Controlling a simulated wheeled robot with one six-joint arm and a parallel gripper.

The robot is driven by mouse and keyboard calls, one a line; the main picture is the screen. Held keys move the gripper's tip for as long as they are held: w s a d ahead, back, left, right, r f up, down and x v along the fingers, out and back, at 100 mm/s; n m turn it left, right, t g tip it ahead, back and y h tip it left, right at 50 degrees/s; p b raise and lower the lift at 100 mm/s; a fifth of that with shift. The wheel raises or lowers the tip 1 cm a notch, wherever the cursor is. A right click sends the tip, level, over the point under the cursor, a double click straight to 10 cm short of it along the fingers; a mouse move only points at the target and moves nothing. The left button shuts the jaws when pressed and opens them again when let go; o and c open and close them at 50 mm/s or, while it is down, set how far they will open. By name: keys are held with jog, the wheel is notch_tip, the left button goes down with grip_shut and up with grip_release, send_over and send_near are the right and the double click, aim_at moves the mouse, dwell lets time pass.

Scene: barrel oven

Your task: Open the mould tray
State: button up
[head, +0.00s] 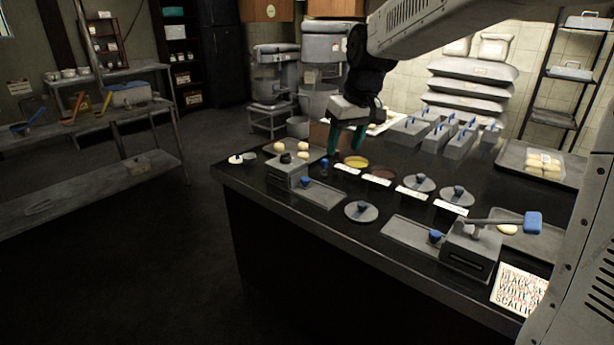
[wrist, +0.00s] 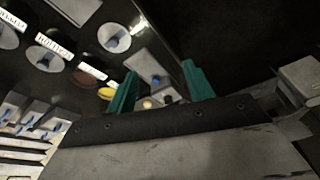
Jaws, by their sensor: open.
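No part is labelled as the mould tray. A flat grey tray with a blue knob (head: 321,194) lies beside a small grey box with a black knob (head: 284,175) at the counter's left end. A similar flat tray (head: 408,235) with a blue knob lies beside a grey box with a blue-handled lever (head: 470,248) at the front right. My gripper (head: 344,146) is open and empty, with teal fingers pointing down above the far left of the counter. In the wrist view its fingers (wrist: 160,75) stand apart, with a blue-knobbed grey tray (wrist: 148,64) seen beyond them.
Grey lidded boxes (head: 458,142) stand at the back. A shelf rack (head: 90,120) stands left, across clear floor.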

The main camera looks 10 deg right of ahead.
jog(key=w+f, duration=0.5)
jog(key=w, duration=0.5)
jog(key=n+t, duration=0.1)
jog(key=n, duration=0.1)
send_near(306, 178)
jog(key=shift+y, duration=0.4)
jog(key=x, duration=0.8)
jog(key=shift+d+f, duration=0.15)
jog(key=shift+f, duration=0.05)
